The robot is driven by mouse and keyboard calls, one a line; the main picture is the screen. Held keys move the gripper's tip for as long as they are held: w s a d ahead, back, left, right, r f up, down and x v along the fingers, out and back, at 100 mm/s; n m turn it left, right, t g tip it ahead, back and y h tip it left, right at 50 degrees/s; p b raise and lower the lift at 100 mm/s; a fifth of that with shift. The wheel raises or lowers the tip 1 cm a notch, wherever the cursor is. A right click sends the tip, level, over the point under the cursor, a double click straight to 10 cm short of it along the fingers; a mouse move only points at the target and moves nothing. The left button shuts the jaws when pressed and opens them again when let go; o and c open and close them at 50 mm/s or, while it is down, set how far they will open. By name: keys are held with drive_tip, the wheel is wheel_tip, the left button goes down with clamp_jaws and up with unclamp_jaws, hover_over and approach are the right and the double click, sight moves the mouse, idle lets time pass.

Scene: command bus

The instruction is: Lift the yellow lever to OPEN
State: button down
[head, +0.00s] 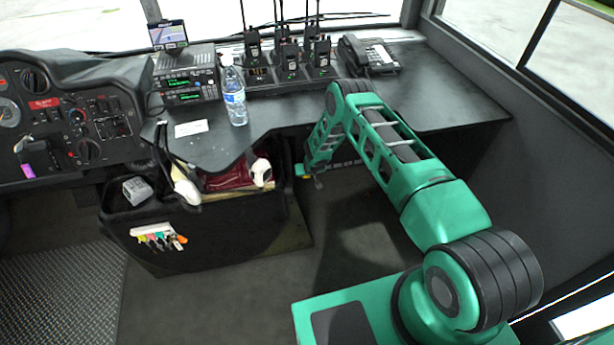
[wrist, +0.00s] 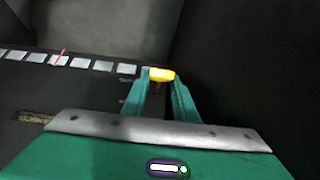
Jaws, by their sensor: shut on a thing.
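The yellow lever (wrist: 161,75) shows in the wrist view between the tips of my gripper (wrist: 160,82), which is shut on it. The green fingers stand on both sides of the lever. The lever's base and most of its markings are hidden or too small to read.
A row of pale labelled squares (wrist: 78,62) runs left of the lever. Above is the dark counter (head: 440,103) with a water bottle (head: 234,98), radios (head: 290,58) and a phone (head: 368,54). A dark bin (head: 215,235) stands left of my gripper. Open floor lies in front.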

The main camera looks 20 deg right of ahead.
drive_tip(key=shift+w+r, duration=0.25)
drive_tip(key=shift+w, duration=0.1)
drive_tip(key=c, duration=1.4)
unclamp_jaws()
drive_tip(key=shift+f, duration=0.1)
drive_tip(key=shift+s, duration=0.1)
drive_tip(key=shift+s, duration=0.1)
